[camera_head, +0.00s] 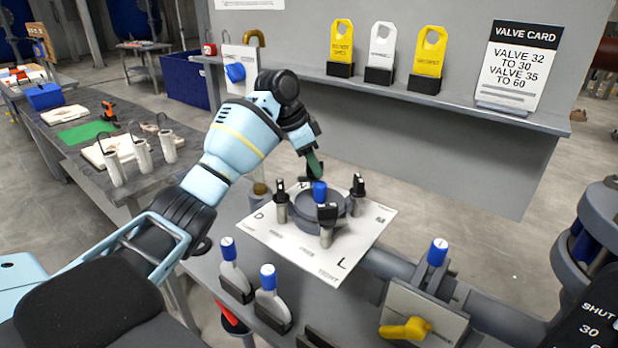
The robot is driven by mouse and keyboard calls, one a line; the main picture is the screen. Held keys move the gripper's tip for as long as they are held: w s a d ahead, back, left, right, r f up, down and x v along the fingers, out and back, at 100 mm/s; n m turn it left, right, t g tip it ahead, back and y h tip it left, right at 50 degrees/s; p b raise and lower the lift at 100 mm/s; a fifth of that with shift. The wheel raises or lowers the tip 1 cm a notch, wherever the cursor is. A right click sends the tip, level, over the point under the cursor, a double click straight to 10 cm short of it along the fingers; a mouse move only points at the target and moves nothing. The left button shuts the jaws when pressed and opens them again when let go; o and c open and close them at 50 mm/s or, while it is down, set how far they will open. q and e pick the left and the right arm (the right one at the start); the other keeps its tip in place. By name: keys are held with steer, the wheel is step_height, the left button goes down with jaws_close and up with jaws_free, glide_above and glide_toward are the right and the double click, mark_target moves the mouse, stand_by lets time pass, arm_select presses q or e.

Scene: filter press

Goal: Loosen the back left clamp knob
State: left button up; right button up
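A round grey press vessel (300,211) stands on a white lettered sheet (285,248), with a blue knob (319,190) at its middle. Black clamp knobs on metal posts stand around it: one at the left (280,187), one at the right (357,183) and one at the front (327,212). My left gripper (314,168) points down just behind the blue knob, between the left and right clamp knobs. It appears apart from the left knob. A green part shows at its fingers, and its opening is hidden by the angle. My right gripper is not in view.
A wall shelf (450,98) with yellow and white tags and a valve card (518,65) stands behind. A grey pipe with a yellow-handled valve (405,329) is at the front right. A side table (85,163) is at the left.

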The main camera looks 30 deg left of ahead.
arm_select(q)
steer(key=s+d, duration=0.4)
steer(key=s, duration=0.3)
steer(key=shift+s+d+r, duration=0.2)
steer(key=shift+d+r, duration=0.05)
steer(key=shift+r, duration=0.05)
